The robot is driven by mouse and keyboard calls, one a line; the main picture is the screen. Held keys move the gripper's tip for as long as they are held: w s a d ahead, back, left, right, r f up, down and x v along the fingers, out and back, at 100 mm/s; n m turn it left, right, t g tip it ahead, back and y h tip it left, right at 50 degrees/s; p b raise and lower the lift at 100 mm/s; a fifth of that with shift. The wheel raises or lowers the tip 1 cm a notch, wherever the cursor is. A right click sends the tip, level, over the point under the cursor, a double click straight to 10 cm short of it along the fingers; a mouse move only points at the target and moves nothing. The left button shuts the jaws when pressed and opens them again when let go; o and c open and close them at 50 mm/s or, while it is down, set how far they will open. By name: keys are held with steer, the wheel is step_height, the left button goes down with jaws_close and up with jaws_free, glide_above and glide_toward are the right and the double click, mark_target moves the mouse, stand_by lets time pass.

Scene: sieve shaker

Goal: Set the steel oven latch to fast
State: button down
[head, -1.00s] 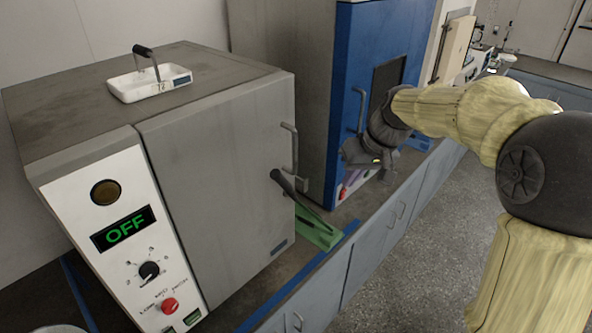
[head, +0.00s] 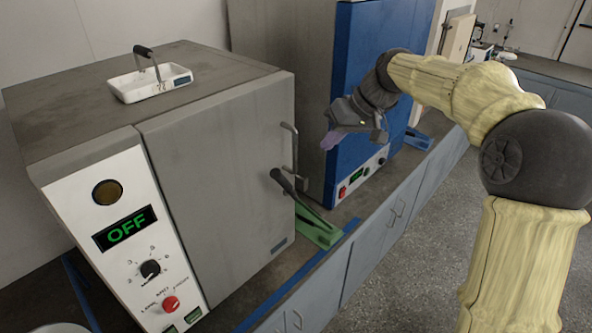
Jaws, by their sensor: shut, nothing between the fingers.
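The steel oven (head: 215,140) stands at the left with its grey door shut or nearly so; I cannot tell which. A lever (head: 283,182) with a dark grip, which looks like its latch, sits at the door's right edge and slants down to the right. A bar handle (head: 291,148) is just above it. My gripper (head: 332,141) is shut and empty, with purplish fingertips. It appears up and to the right of the lever, in front of the blue cabinet and apart from the lever. The lever's position marking cannot be read.
A blue-fronted cabinet (head: 350,90) stands right of the oven. A white tray (head: 150,83) with a dark-gripped handle is on the oven top. The oven panel (head: 120,240) displays OFF. A green piece (head: 318,232) lies on the bench by the lever. The floor (head: 410,275) at right is clear.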

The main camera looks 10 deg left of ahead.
steer(key=p, duration=0.2)
glide_toward(288, 188)
steer(key=w+f, duration=0.1)
steer(key=w, duration=0.2)
steer(key=a+f, duration=0.1)
steer(key=s+a+f+p, duration=0.1)
steer(key=a, duration=0.1)
steer(key=shift+a+f, duration=0.1)
steer(key=shift+f, duration=0.1)
steer(key=shift+w+f, duration=0.1)
steer(key=shift+f, duration=0.05)
